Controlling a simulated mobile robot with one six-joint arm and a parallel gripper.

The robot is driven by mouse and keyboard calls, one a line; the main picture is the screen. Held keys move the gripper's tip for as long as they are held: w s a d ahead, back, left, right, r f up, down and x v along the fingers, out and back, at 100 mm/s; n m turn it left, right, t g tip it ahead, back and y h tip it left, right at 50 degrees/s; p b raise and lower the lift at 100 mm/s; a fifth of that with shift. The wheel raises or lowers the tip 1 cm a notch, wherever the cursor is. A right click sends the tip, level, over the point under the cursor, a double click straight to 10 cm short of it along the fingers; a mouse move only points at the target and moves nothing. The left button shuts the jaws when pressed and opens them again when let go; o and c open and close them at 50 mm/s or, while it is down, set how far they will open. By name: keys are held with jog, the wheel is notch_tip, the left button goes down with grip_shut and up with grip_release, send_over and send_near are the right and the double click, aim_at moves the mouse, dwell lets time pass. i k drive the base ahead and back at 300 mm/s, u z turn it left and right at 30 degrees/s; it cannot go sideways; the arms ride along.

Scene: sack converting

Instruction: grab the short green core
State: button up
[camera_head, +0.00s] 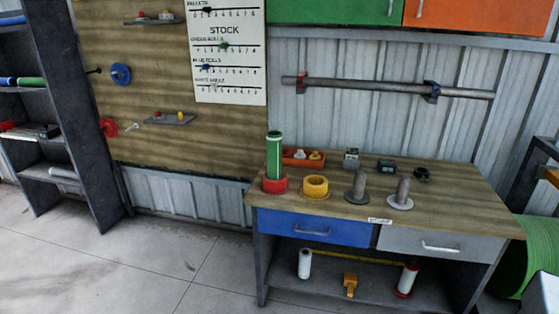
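A green tube-shaped core (274,157) stands upright on the left part of the workbench top, its lower end in a red round holder (274,185). A second, smaller green cylinder (30,82) lies on the shelf at the far left, beside a blue one, partly cut off by the shelf's side. I cannot tell for sure which of them counts as short. My gripper is not in view.
The workbench (450,195) also holds a yellow ring (315,186), two grey posts on round bases (400,201) and a red tray (300,157). A large green roll (537,258) is at right. Floor at left (140,265) is clear.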

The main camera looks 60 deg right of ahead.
aim_at(274, 138)
jog(key=u, duration=0.05)
jog(key=i, duration=1)
jog(key=z, duration=0.05)
